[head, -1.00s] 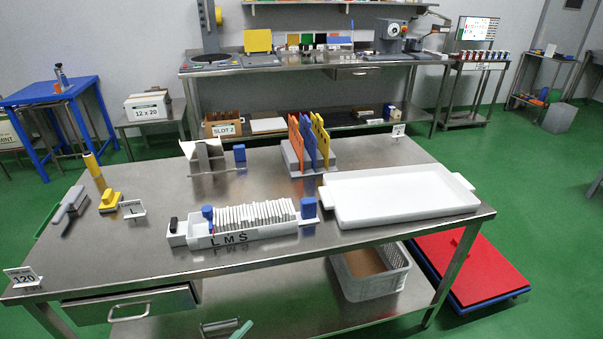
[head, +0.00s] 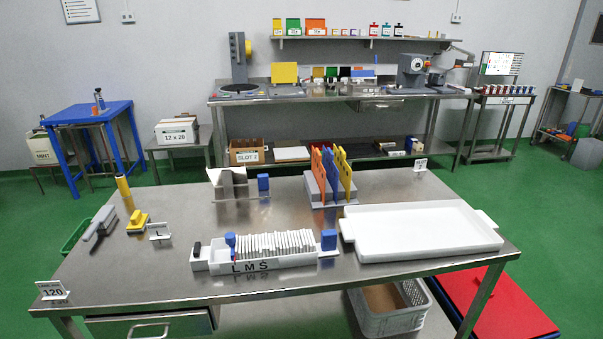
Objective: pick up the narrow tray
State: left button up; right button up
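The narrow tray (head: 285,262) is a long white tray marked L M S on its front wall, lying near the middle of the steel table. It holds a row of thin white upright pieces (head: 270,244). A small blue block with a red part (head: 230,244) stands at its left end, and a dark piece (head: 197,248) sits further left. A blue block (head: 328,240) is at its right end. Neither of my grippers is in view.
A wide white tray (head: 420,250) lies to the right. Behind are a holder with orange, blue and yellow plates (head: 330,175) and a grey stand (head: 228,183). The steel table (head: 150,275) is bare in front of the narrow tray.

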aim_at(275, 251)
jog(key=i+j+z, duration=0.15)
jog(key=j, duration=0.2)
jog(key=i+j+z, duration=0.2)
jog(key=j, duration=0.15)
jog(key=j+z, duration=0.15)
jog(key=j, duration=0.25)
jog(key=i+j+z, duration=0.2)
jog(key=j, duration=0.2)
jog(key=k, duration=0.05)
